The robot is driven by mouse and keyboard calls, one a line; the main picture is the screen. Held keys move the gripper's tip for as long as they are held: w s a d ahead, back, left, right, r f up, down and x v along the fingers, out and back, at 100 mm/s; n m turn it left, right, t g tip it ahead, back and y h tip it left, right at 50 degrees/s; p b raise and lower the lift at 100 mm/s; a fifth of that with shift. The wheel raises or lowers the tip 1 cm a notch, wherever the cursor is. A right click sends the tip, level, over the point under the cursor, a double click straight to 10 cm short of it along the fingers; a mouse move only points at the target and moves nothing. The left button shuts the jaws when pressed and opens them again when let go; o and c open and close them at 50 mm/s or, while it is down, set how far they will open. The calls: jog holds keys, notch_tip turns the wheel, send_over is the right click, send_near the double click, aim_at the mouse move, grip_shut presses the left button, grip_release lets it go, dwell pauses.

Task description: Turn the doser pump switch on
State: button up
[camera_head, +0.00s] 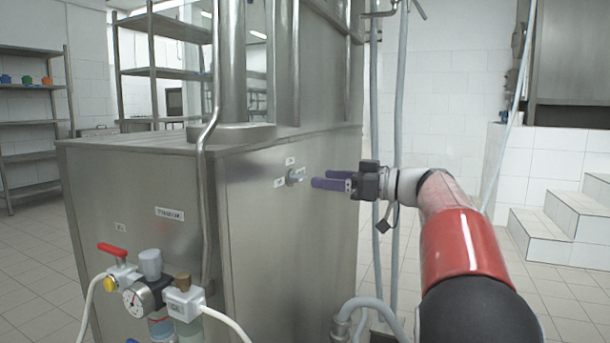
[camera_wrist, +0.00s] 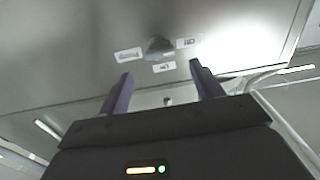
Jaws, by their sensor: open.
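The doser pump switch (camera_head: 295,176) is a small grey rotary knob on the side face of the steel cup filler cabinet (camera_head: 265,240), with small white labels around it. It also shows in the wrist view (camera_wrist: 158,46), dark, with three labels near it. My gripper (camera_head: 318,183) has purple fingers and points left at the switch, a short way to its right. In the wrist view my gripper (camera_wrist: 162,80) is open and empty, with the knob ahead, between and beyond the fingertips. The knob's exact position is too small to tell.
A gauge assembly (camera_head: 140,298) with a red-handled valve and hoses is on the cabinet's left face. A vertical steel pipe (camera_head: 204,200) runs at the cabinet's corner. Grey hoses (camera_head: 400,150) hang behind my gripper. White tiled steps (camera_head: 560,215) stand at the right.

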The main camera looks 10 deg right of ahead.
aim_at(303, 177)
jog(key=x, duration=0.6)
jog(key=shift+d, duration=0.1)
jog(key=shift+s, duration=0.1)
jog(key=c, duration=1)
